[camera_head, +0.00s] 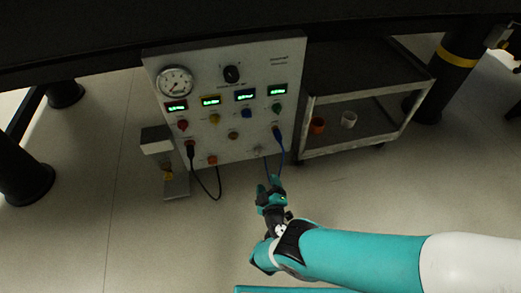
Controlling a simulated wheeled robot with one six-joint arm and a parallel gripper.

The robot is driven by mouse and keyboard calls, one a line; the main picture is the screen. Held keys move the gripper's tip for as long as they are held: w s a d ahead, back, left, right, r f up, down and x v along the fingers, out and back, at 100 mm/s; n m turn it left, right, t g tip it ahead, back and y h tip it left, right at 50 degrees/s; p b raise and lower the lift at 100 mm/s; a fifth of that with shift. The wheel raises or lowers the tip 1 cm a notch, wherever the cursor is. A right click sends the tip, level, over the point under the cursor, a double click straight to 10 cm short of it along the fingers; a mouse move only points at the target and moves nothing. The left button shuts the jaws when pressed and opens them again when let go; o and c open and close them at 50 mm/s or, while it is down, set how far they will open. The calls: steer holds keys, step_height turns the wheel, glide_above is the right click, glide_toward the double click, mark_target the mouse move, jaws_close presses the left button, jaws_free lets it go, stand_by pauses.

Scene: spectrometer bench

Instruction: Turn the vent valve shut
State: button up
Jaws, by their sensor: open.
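A light grey instrument panel (245,140) stands upright in the middle, with a round gauge (175,81), a black knob (231,74) and several small coloured knobs. No label is readable, so I cannot tell for sure which fitting is the vent valve. A small grey fitting (258,151) sits low on the panel's right half. My gripper (272,182) is open, just below the panel's lower edge in the picture, under that fitting. It looks empty and apart from the panel.
A black cable (219,187) and a blue cable (283,150) hang from the panel, the blue one close to my gripper. A grey box with a stand (157,141) is at left. A cart (365,120) with an orange cup (317,126) and white cup (349,119) stands right.

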steer(key=s+d+f+n+y, duration=0.1)
steer(key=s+f+n, duration=0.1)
steer(key=b, duration=1.7)
glide_toward(260, 155)
steer(key=shift+t+y, duration=0.3)
steer(key=shift+y, duration=0.1)
steer(key=x, duration=0.5)
steer(key=f+x, duration=0.1)
steer(key=x, duration=0.2)
steer(key=shift+w+d, duration=0.15)
steer(key=shift+w, duration=0.25)
steer(key=shift+w+a+r, duration=0.2)
steer(key=shift+w+a, duration=0.05)
steer(key=shift+w, duration=0.35)
steer(key=c, duration=0.9)
